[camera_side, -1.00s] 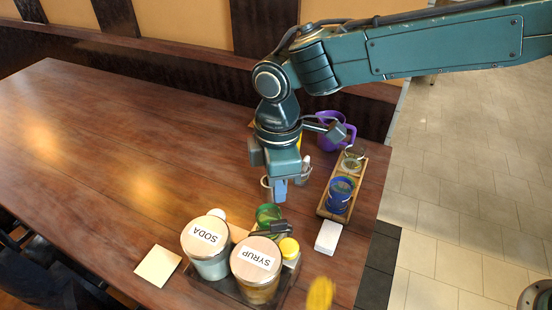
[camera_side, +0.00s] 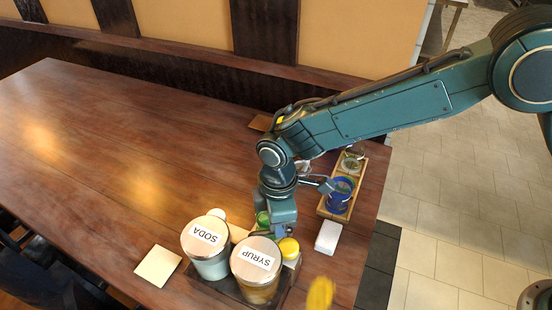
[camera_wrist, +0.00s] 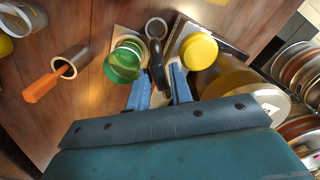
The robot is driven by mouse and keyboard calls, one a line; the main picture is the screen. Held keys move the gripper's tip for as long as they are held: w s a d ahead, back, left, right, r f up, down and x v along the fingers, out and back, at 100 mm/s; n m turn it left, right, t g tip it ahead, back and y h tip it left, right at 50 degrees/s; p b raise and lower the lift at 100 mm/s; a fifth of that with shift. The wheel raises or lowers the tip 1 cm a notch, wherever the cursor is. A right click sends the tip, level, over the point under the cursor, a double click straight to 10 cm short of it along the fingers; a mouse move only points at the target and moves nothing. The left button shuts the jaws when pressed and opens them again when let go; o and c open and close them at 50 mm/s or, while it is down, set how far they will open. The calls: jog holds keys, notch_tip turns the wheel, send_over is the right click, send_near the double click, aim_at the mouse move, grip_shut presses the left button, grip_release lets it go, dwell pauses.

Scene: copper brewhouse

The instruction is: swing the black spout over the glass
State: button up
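The black spout (camera_wrist: 157,62) shows in the wrist view as a dark bar with a ring at its far end, lying between my two blue fingers. My gripper (camera_wrist: 160,80) is open, with one finger on each side of the spout and small gaps visible. The green glass (camera_wrist: 122,64) stands just left of the spout, beside the left finger. In the side view the green glass (camera_side: 263,219) is partly hidden behind my wrist, and the spout and fingertips are mostly hidden. Whether either finger touches the spout, I cannot tell.
The soda canister (camera_side: 206,249) and syrup canister (camera_side: 257,268) stand close in front. A yellow lid (camera_wrist: 198,51) is right of the spout. A cup with an orange handle (camera_wrist: 44,86) sits left. A wooden tray (camera_side: 326,206) holds a blue cup (camera_side: 340,193). The table's left is clear.

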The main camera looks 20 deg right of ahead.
grip_shut()
jog(key=shift+w+n, duration=0.15)
jog(key=shift+n, duration=0.15)
jog(key=shift+w+a+n, duration=0.25)
jog(key=shift+w+n, duration=0.55)
jog(key=shift+n, duration=0.95)
jog(key=shift+w+a+n, duration=0.3)
jog(key=shift+w+n, duration=0.55)
jog(key=shift+n, duration=0.85)
jog(key=shift+w+a+n, duration=0.25)
jog(key=shift+w+n, duration=0.55)
jog(key=shift+n, duration=0.95)
grip_release()
